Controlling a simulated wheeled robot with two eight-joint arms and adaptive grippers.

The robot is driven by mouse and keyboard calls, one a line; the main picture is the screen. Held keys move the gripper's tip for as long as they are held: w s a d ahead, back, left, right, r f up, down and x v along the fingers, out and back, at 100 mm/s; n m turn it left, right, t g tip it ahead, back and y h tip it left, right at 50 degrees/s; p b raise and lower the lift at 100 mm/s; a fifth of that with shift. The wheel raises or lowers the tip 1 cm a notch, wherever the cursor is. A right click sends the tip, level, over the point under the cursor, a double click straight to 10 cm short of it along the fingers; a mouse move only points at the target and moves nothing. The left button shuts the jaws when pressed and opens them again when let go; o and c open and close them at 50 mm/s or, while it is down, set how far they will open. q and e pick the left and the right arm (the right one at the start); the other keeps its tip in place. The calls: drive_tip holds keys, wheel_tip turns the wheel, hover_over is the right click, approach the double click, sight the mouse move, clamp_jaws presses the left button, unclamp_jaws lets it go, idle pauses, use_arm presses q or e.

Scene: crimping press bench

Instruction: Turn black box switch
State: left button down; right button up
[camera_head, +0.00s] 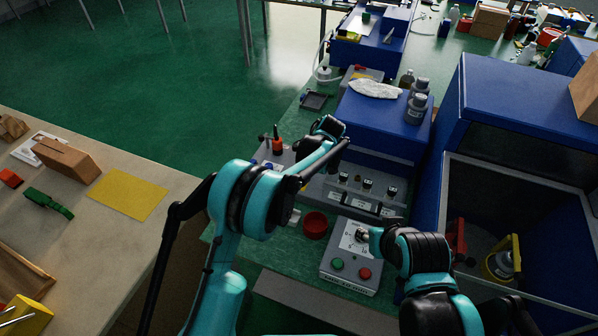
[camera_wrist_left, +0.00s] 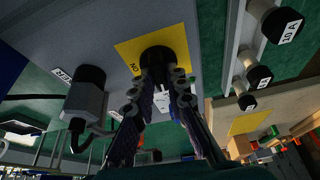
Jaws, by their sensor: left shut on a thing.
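In the left wrist view a black knob (camera_wrist_left: 158,57) stands on a yellow plate marked ON, fixed to a grey panel (camera_wrist_left: 105,50). My left gripper (camera_wrist_left: 160,85) is shut on this knob, one finger on each side. In the head view my left arm reaches over the grey equipment beside the blue box; its fingertips and the knob are hidden behind the arm. My right gripper (camera_head: 370,239) is low over a grey control box (camera_head: 350,258) with a green and a red button, close to a knob on its top. Its fingers are too hidden to tell their opening.
A grey panel with fuses (camera_head: 369,186) lies in front of a blue box (camera_head: 378,122). A red cup (camera_head: 315,224) stands beside the control box. A large blue press housing (camera_head: 520,110) blocks the right. A bench with a yellow sheet (camera_head: 127,193) is at left.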

use_arm(q)
drive_tip(key=shift+n, duration=0.5)
drive_tip(key=shift+g, duration=0.3)
drive_tip(key=c, duration=1.5)
unclamp_jaws()
drive_tip(key=shift+c, duration=0.2)
drive_tip(key=v, duration=1.2)
drive_tip(key=shift+d, duration=0.15)
drive_tip(key=shift+f, duration=0.1)
